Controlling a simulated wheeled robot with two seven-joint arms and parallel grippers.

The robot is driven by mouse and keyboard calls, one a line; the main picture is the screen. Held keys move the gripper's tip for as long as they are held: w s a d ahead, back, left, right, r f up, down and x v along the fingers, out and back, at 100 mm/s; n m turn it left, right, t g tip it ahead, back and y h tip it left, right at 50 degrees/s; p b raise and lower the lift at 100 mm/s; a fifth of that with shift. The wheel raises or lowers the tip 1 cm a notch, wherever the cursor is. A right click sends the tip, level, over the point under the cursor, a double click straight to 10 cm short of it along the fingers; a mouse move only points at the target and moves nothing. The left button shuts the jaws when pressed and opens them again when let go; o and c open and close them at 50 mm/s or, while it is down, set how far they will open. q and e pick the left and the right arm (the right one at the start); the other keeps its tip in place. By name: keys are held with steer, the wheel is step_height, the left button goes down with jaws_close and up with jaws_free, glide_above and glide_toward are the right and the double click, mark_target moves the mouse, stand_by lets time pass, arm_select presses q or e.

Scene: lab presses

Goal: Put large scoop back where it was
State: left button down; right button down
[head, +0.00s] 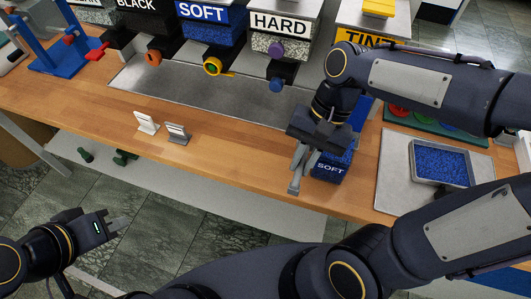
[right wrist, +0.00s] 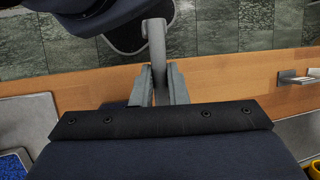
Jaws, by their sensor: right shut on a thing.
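My right gripper (head: 299,170) is over the front part of the wooden bench, beside a blue bin marked SOFT (head: 329,172). It is shut on a grey handle (head: 294,187), which looks like that of the large scoop. In the right wrist view the grey handle (right wrist: 156,50) stands between the two fingers (right wrist: 157,88) and sticks out past them towards the bench's front edge. The scoop's bowl is hidden by my gripper. A white stand (head: 147,122) and a grey stand (head: 178,133) are on the bench to the left. My left gripper (head: 117,225) hangs empty below the bench front.
Hoppers marked SOFT (head: 207,14), HARD (head: 280,23) and TINT line the back, above a metal plate (head: 190,92). A tray with blue granules (head: 440,162) sits at the right. A blue press (head: 62,45) stands at the far left. The bench around the stands is clear.

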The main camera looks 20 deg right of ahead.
steer(key=w+a+f, duration=0.1)
steer(key=w+f, duration=0.1)
steer(key=w, duration=0.1)
steer(key=w+a+f, duration=0.2)
steer(key=w+f, duration=0.1)
steer(key=w+a+f, duration=0.2)
steer(key=w+f, duration=0.1)
steer(key=w, duration=0.1)
steer(key=shift+a+f, duration=0.15)
steer(key=shift+w+a+f, duration=0.1)
steer(key=shift+w+f, duration=0.05)
steer(key=shift+f, duration=1.7)
